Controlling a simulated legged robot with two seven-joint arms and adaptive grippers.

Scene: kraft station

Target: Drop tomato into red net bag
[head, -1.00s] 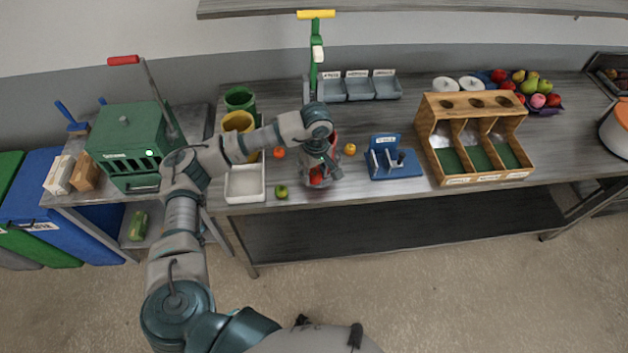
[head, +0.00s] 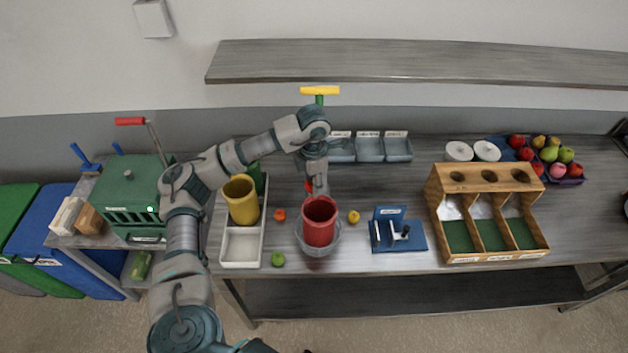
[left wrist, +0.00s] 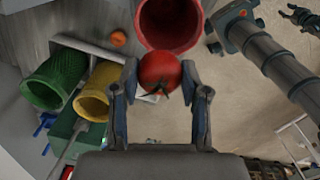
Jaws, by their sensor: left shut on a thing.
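The red tomato (left wrist: 160,72) is between the fingertips of my left gripper (left wrist: 160,80) in the left wrist view. In the head view my left gripper (head: 314,186) is at the far side of the red net bag's rim, with a little red of the tomato (head: 308,187) showing. The red net bag (head: 318,222) looks like an upright, open-topped red cylinder with a grey bowl-like part around its base. Its mouth (left wrist: 170,20) lies just beyond the tomato in the left wrist view. My right gripper cannot be made out with certainty.
A yellow cylinder (head: 241,200) and a white tray (head: 240,246) stand left of the bag. An orange fruit (head: 280,214), a green fruit (head: 278,259) and a yellow fruit (head: 353,216) lie around it. A blue stand (head: 398,232) and wooden divider box (head: 487,215) are to the right.

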